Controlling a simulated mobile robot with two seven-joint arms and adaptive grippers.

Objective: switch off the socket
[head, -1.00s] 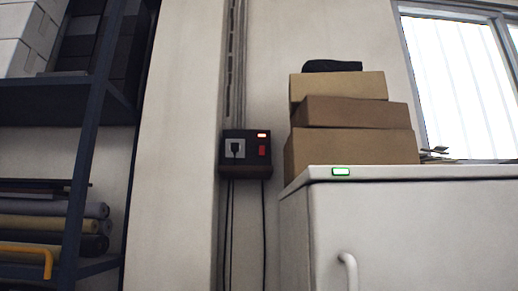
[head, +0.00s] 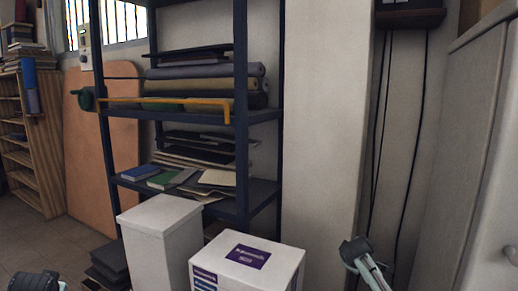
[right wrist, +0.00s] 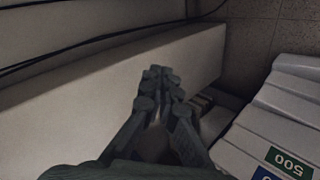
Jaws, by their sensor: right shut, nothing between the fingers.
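The socket box (head: 410,18) is cut by the top edge of the head view at the right. Only its dark lower part shows, with cables hanging below it; its switch and plug are out of view. My right gripper (head: 355,250) is low in the head view, in front of the wall and well below the socket box. In the right wrist view my right gripper (right wrist: 160,75) has its fingers together, with nothing held. A dark part of my left gripper (head: 36,281) shows at the bottom left corner; its fingers cannot be made out.
A dark blue shelf rack (head: 242,120) holds rolls and books. An orange bar (head: 165,101) juts along it. A white box (head: 160,235) and a labelled carton (head: 247,262) stand in front. A white cabinet (head: 470,150) is at the right. Black cables (head: 381,120) hang along the wall.

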